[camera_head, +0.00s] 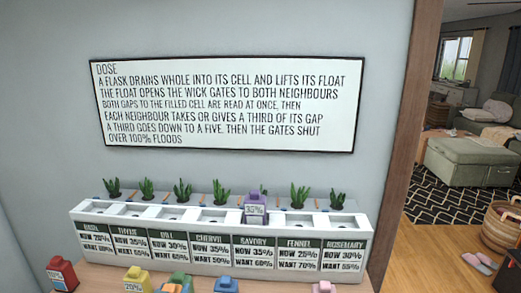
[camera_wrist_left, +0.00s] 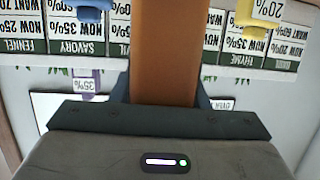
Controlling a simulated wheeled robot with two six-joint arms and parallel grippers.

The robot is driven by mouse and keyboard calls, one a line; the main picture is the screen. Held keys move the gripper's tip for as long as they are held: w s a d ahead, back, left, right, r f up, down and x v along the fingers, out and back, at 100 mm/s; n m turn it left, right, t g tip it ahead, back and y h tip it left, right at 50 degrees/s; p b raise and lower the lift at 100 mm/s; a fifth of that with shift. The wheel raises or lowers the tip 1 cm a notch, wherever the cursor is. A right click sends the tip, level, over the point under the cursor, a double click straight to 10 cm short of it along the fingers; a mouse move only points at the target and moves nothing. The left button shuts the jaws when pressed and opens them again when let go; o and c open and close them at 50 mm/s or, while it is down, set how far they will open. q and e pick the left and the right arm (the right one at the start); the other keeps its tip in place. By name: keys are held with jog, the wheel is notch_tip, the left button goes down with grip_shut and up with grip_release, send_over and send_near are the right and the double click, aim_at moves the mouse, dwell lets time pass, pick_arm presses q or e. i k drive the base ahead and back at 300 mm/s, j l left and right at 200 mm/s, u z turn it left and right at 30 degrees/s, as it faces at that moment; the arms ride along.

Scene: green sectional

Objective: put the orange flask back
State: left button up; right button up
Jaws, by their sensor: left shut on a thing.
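The orange flask (camera_wrist_left: 166,50) fills the middle of the left wrist view, very close to the camera. My left gripper (camera_wrist_left: 163,90) is shut on it, with a dark finger at each side. The flask's far end and label are out of sight. The left wrist view appears upside down. In the head view I cannot clearly make out my left gripper; a small orange patch shows at the bottom edge among green and blue. My right gripper is in neither view.
A white planter (camera_head: 220,262) has several labelled cells; a purple flask (camera_head: 254,207) stands at Savory. Red (camera_head: 62,273), yellow (camera_head: 137,280), blue (camera_head: 226,286) and pink (camera_head: 323,287) flasks stand along its front. A sign (camera_head: 225,105) hangs above.

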aim_at(255, 204)
jog(key=i+j, duration=0.1)
jog(key=j, duration=0.5)
jog(key=i+j, duration=0.1)
jog(key=j, duration=0.5)
jog(key=i+j+z, duration=0.1)
jog(key=j, duration=0.5)
